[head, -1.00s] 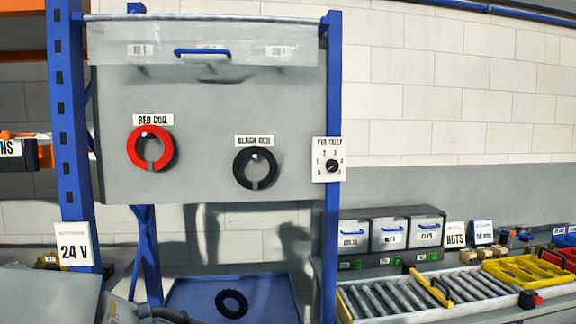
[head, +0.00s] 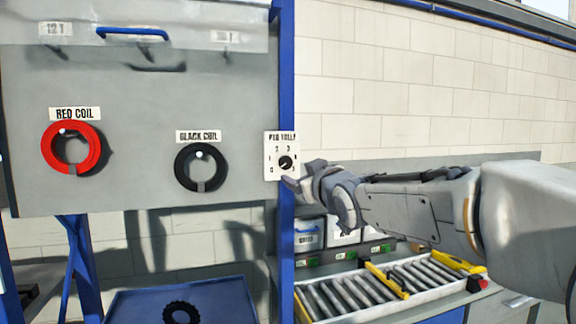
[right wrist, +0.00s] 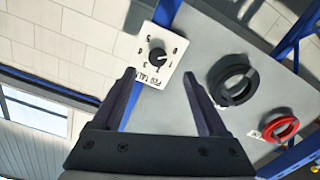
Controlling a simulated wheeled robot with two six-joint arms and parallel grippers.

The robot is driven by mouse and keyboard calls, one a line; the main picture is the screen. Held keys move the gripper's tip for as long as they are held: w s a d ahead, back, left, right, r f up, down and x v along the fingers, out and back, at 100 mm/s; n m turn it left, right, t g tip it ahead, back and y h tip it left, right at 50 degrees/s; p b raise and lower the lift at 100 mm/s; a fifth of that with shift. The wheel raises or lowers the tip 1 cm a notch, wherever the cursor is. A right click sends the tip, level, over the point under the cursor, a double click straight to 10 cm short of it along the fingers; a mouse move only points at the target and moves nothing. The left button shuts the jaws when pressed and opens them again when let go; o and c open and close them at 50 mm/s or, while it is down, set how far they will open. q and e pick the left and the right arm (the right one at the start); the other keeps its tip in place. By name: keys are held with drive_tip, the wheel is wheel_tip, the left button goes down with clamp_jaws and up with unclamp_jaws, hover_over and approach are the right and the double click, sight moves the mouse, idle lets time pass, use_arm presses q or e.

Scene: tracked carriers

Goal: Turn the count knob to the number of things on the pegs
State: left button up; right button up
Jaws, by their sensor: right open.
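The count knob (head: 286,162) is a small black dial on a white numbered plate (head: 270,146) labelled as a peg tally, on the blue post. The knob also shows in the right wrist view (right wrist: 157,56); I cannot tell surely which number it points at. A red coil (head: 48,150) hangs on one peg of the grey board and a black coil (head: 182,170) on another. My right gripper (right wrist: 158,76) is open and empty, its fingertips short of the knob and just below it in the right wrist view. My left gripper is out of view.
A black ring (head: 181,313) lies in the blue tray (head: 130,300) below the board. A clear flap with a blue handle (head: 132,33) crosses the board's top. A roller conveyor (head: 335,297) and labelled bins (head: 309,236) stand behind and below my right arm.

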sight(287, 163)
drive_tip(key=p+x, duration=0.1)
drive_tip(key=x, duration=0.2)
drive_tip(key=p+x, duration=0.1)
drive_tip(key=x, duration=0.2)
drive_tip(key=r+p+x, duration=0.1)
drive_tip(key=x, duration=0.2)
drive_tip(key=shift+w, duration=0.15)
drive_tip(key=shift+w+a+f+p, duration=0.15)
drive_tip(key=shift+w+p, duration=0.15)
drive_tip(key=shift+w, duration=0.3)
clamp_jaws()
